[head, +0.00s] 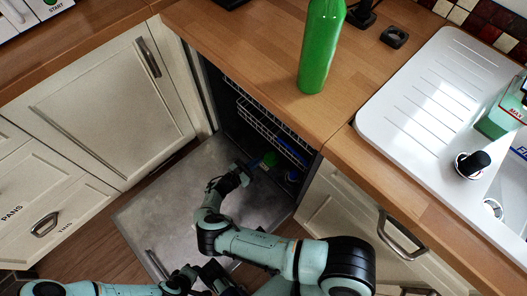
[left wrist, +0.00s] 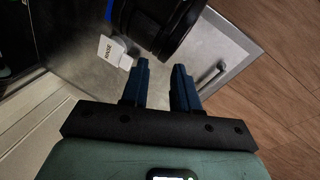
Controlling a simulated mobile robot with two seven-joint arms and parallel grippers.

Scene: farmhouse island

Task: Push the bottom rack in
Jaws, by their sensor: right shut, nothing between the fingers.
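The dishwasher stands open under the counter, its grey door (head: 165,215) folded down flat. The bottom rack sits low inside the dark cavity and is mostly hidden; a green item (head: 270,158) and a blue item (head: 291,176) show there. My right gripper (head: 246,172) is shut and empty at the mouth of the cavity, close to the bottom rack; I cannot tell whether it touches it. My left gripper (left wrist: 161,70) is open and empty above the door; its arm shows at the bottom of the head view.
The upper wire rack (head: 265,122) is inside the dishwasher. A green bottle (head: 320,50) stands on the wooden counter above. The white sink drainer (head: 430,90) is at right. A door handle (left wrist: 210,76) shows in the left wrist view. Cabinets flank the open door.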

